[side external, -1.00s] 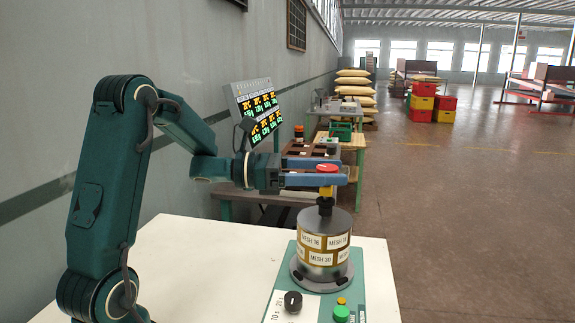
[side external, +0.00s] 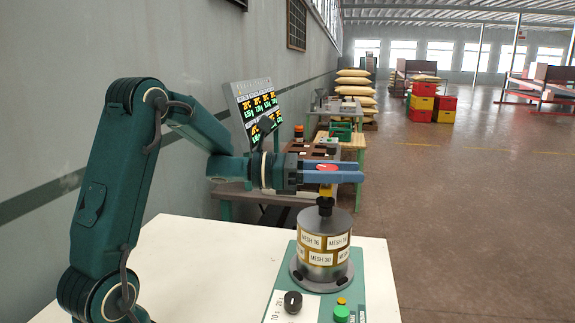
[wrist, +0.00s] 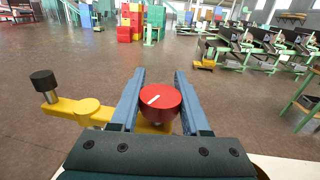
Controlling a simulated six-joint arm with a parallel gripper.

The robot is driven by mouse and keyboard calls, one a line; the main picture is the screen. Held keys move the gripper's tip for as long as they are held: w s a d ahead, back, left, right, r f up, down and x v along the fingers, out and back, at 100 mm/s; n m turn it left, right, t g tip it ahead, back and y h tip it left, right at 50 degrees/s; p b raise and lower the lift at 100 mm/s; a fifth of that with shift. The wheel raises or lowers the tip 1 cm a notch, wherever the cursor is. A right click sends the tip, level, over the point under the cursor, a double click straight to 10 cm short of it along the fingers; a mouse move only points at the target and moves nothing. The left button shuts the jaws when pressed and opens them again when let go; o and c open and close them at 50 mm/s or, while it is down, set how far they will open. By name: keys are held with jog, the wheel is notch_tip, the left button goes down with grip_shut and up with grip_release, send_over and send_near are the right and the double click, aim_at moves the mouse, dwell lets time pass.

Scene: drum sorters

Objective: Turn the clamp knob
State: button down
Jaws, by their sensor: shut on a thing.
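The red clamp knob (side external: 327,167) sits on top of the sieve stack's clamp. In the wrist view the round red knob (wrist: 160,103) has a white mark on its top and lies between my two blue fingers. My gripper (side external: 340,172) is level and shut on the knob, and the near finger hides part of it in the side view. The yellow clamp bar (wrist: 85,111) passes below the fingers, with a black knob (wrist: 45,85) on a post at its left end. The sieve stack (side external: 322,248), labelled MESH, stands upright on the green shaker base (side external: 357,300).
The base carries a black dial (side external: 293,302), a green button (side external: 341,313) and a small yellow button (side external: 341,300). The white table (side external: 190,270) is clear to the left. Behind stand a display panel (side external: 258,105) and a bench with a brown compartment tray (side external: 300,147).

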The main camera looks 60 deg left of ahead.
jog(key=shift+m+g+h, duration=0.3)
jog(key=shift+h, duration=0.1)
jog(key=m+g+h, duration=0.1)
jog(key=g, duration=0.1)
jog(key=m+g+h, duration=0.1)
jog(key=m+h, duration=0.1)
jog(key=s+m+g+h, duration=0.1)
jog(key=g, duration=0.1)
jog(key=shift+d+m+g, duration=0.3)
jog(key=shift+d, duration=0.1)
jog(key=shift+s+d+m+g+h, duration=0.15)
jog(key=shift+m+g+h, duration=0.4)
jog(key=shift+m+g, duration=0.6)
jog(key=shift+s+d+m+g+h, duration=0.1)
jog(key=shift+s+m+g+h, duration=0.35)
jog(key=shift+g, duration=1.1)
jog(key=shift+w+m+g, duration=0.1)
jog(key=shift+m+g, duration=0.4)
jog(key=shift+c, duration=1.9)
grip_release()
jog(key=shift+n+t, duration=0.4)
jog(key=shift+t, duration=0.3)
